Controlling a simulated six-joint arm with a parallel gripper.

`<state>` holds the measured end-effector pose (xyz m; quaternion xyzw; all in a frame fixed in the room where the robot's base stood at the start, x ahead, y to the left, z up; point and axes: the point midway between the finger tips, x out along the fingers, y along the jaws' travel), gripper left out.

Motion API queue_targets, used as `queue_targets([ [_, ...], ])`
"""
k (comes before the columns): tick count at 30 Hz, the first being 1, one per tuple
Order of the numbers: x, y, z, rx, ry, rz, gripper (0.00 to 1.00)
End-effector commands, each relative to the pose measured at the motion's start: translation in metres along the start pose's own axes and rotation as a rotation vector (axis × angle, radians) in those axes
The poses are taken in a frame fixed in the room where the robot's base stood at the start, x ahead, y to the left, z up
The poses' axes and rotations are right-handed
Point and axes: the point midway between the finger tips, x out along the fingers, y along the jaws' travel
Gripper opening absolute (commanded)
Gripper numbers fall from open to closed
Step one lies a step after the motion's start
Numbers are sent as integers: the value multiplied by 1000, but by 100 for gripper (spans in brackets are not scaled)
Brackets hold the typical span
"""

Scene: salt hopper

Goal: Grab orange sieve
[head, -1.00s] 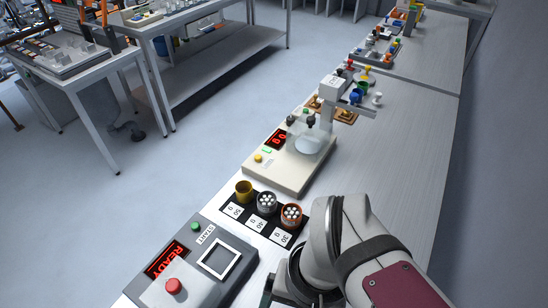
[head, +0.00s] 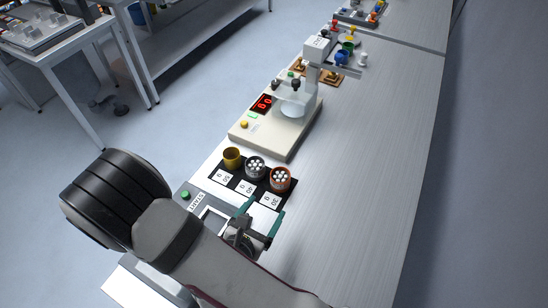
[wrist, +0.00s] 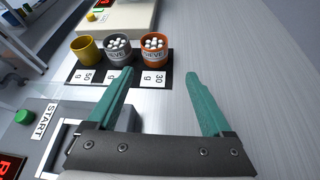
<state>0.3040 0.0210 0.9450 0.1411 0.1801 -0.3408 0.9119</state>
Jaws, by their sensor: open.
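The orange sieve (head: 280,179) is a small round cup with white dots showing in its top. It stands upright on a black mat (head: 225,189), at the right end of a row of three cups. In the wrist view the orange sieve (wrist: 154,47) stands beyond my fingertips, roughly ahead of the gap between them. My gripper (head: 261,214) is open, with two green fingers and nothing between them. It is on the near side of the row, apart from the sieve. The open fingers also show in the wrist view (wrist: 160,80).
A grey sieve (head: 255,167) stands close left of the orange one, and a yellow cup (head: 232,158) left of that. White number cards (head: 270,201) lie in front. A cream scale (head: 275,130) stands behind. The bench right of the mat is clear.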

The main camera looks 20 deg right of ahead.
Motion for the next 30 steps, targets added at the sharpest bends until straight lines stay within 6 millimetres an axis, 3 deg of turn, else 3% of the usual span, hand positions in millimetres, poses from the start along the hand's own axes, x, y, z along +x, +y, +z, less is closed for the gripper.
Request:
queue_targets([
  [2, -7, 2, -1, -131, -31, 40, 84],
  [5, 0, 3, 0, -181, -46, 50, 84],
  [15, 67, 6, 3, -172, -43, 48, 84],
  [23, 97, 9, 4, -172, -42, 51, 84],
  [30, 141, 11, 6, -169, -43, 50, 84],
])
